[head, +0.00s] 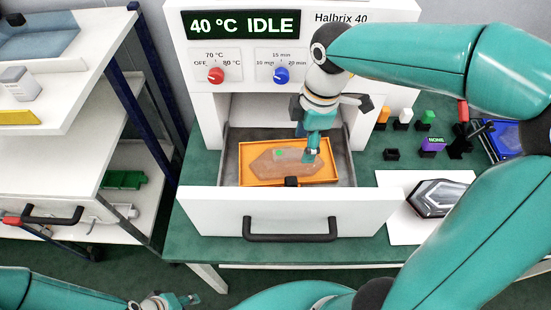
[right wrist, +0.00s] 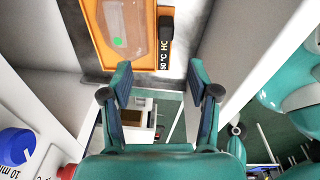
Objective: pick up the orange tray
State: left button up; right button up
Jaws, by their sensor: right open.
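The orange tray (head: 262,181) lies flat in the open drawer of the white oven and carries a brownish translucent lamp part (head: 283,164) with a green dot. My right gripper (head: 311,157) points down over the right part of the tray in the head view and hides some of it. In the right wrist view my right gripper (right wrist: 158,84) is open with nothing between its fingers. The tray (right wrist: 151,20) shows at the top there, beyond the fingertips, with a black labelled block (right wrist: 165,35) at its edge. My left gripper (head: 180,299) is low at the bottom left, far from the tray.
The drawer front (head: 220,211) with its black handle (head: 290,232) stands before the tray. The oven's display (head: 242,24) reads 40 °C IDLE. A dark lamp (head: 436,197) lies on a white mat at the right. A white shelf unit (head: 75,110) stands left.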

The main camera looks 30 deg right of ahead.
send_near(292, 179)
jog(key=shift+m+y, duration=0.4)
jog(key=f, duration=0.6)
jog(key=shift+w+f, duration=0.1)
jog(key=shift+w, duration=0.15)
jog(key=shift+w+a+f+p, duration=0.1)
jog(key=shift+a+f+p, duration=0.1)
jog(key=shift+f, duration=0.7)
jog(key=shift+a+f+p, duration=0.1)
jog(key=shift+a+f, duration=0.05)
jog(key=shift+f, duration=0.75)
jog(key=shift+w+a+f+p, duration=0.1)
jog(key=shift+a+f, duration=0.1)
jog(key=shift+f, duration=0.75)
jog(key=shift+s, duration=0.1)
jog(key=shift+c, duration=0.3)
jog(key=c, duration=1.1)
jog(key=shift+r, duration=0.15)
